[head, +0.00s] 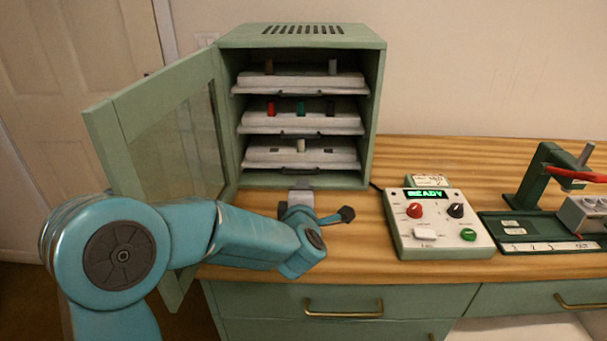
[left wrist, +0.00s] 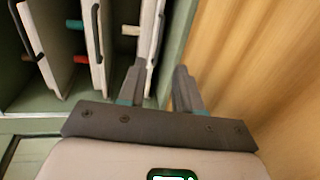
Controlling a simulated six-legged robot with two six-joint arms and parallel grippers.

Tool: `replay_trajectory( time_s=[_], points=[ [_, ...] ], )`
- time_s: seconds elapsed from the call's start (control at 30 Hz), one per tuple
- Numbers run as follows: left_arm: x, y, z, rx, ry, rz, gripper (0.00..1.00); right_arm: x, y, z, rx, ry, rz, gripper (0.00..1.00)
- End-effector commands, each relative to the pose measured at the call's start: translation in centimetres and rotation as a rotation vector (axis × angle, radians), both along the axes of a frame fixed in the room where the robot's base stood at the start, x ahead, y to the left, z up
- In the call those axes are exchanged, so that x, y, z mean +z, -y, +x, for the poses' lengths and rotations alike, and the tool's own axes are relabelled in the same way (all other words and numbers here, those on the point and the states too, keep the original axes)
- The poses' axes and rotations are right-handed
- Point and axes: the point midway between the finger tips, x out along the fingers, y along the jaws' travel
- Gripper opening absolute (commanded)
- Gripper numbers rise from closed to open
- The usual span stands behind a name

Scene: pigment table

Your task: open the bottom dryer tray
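The green dryer cabinet (head: 300,42) has its door swung open to the left. Inside are three pale trays with dark front handles. The bottom dryer tray (head: 285,156) sits inside the cabinet and carries a pale stick (head: 301,146). Its dark handle (head: 302,169) is at its front edge. My left gripper (head: 300,192) is just in front of and below this handle. In the left wrist view my left gripper (left wrist: 163,80) has its fingers apart, on either side of the front edge of the bottom tray (left wrist: 149,35). No contact is clear. My right gripper is out of view.
The middle tray (head: 285,122) and top tray (head: 285,83) sit above. The open door (head: 165,130) stands close beside my left arm. A control box (head: 437,235) reading READY and a dark green stand (head: 540,180) are to the right on the wooden table.

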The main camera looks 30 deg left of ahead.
Motion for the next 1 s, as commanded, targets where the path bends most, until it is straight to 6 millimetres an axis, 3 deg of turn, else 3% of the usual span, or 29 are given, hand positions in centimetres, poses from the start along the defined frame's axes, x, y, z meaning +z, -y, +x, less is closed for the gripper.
replay_trajectory(
  time_s=[0.2,0.43,0.63,0.9,0.93,1.0],
  points=[
    [-1.1,-2.8,4.4,0.003,-0.001,0.000,0.34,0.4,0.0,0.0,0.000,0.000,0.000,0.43],
    [-2.0,-5.0,8.1,0.001,-0.001,0.001,0.34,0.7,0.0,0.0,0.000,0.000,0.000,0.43],
    [-2.3,-5.9,9.6,0.000,0.000,0.001,0.34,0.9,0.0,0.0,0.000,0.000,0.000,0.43],
    [-2.4,-6.1,9.7,0.000,0.000,0.000,0.34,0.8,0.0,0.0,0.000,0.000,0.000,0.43],
    [-2.4,-6.1,9.7,0.000,0.000,0.000,0.28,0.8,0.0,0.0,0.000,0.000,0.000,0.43],
    [-2.4,-6.0,9.7,0.000,0.000,0.000,0.05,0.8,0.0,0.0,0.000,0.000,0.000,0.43]
  ],
)
